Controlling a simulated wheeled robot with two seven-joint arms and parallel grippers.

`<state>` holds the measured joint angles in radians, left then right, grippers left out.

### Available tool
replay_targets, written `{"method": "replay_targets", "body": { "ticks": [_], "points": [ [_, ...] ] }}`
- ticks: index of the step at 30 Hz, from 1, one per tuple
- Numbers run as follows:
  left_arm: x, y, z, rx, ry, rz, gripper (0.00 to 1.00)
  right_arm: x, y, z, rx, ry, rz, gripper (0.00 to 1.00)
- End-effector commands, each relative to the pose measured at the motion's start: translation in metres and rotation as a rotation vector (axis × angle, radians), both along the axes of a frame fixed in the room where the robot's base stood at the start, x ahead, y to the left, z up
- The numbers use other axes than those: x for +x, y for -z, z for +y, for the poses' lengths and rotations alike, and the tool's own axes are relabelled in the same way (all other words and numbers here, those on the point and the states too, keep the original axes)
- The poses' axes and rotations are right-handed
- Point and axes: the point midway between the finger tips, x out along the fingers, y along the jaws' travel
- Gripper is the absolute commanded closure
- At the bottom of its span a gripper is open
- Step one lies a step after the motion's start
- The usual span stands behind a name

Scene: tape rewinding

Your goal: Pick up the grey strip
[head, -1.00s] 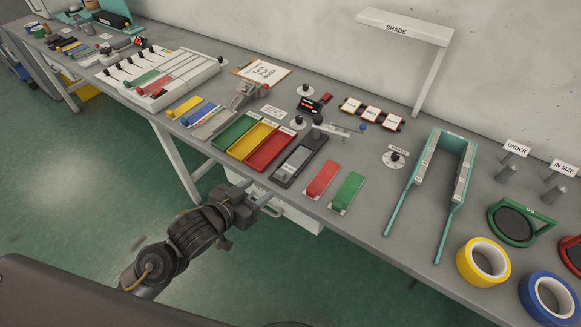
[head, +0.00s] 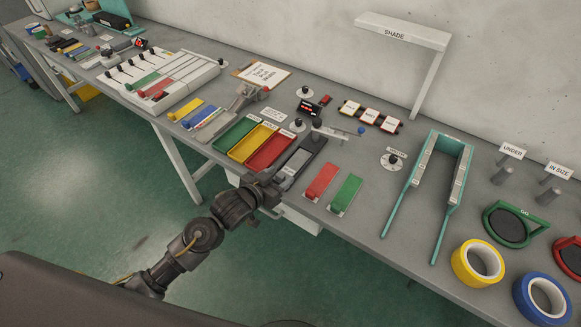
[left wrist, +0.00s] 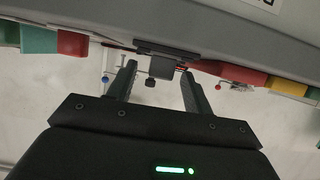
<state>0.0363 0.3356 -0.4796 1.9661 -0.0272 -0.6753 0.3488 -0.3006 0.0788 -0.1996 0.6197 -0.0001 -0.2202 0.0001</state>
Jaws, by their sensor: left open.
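A pale grey strip (head: 211,124) lies on the bench beside the blue strip (head: 200,115) and the yellow strip (head: 186,108). Another grey piece (head: 298,161) lies in a dark fixture (head: 312,148) right of the red tray; I cannot tell which one is the task's strip. My left gripper (head: 277,188) is at the bench's front edge, by the near end of the dark fixture. In the left wrist view, the left gripper (left wrist: 158,76) is open, with a dark block of the fixture (left wrist: 162,64) showing between or beyond its fingers. My right gripper is not in view.
Green, yellow and red trays (head: 271,152) stand left of the fixture. Red (head: 320,181) and green (head: 346,194) blocks lie to its right. A teal forked frame (head: 435,185) and tape rolls (head: 478,263) are farther right. The floor in front is clear.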

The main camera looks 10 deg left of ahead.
Motion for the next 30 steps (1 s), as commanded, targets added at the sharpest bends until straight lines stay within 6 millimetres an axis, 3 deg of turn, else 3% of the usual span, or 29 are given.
{"method": "replay_targets", "body": {
  "ticks": [9,21,30],
  "points": [
    [0.0045,0.0026,-0.0018,0.000,0.000,0.000,0.50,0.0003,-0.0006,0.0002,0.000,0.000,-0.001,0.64],
    [0.0045,0.0025,-0.0017,0.000,0.000,0.000,1.00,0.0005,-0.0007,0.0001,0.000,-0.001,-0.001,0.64],
    [0.0047,0.0015,-0.0017,-0.001,0.000,-0.002,1.00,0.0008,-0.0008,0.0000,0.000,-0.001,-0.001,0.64]
  ]
}}
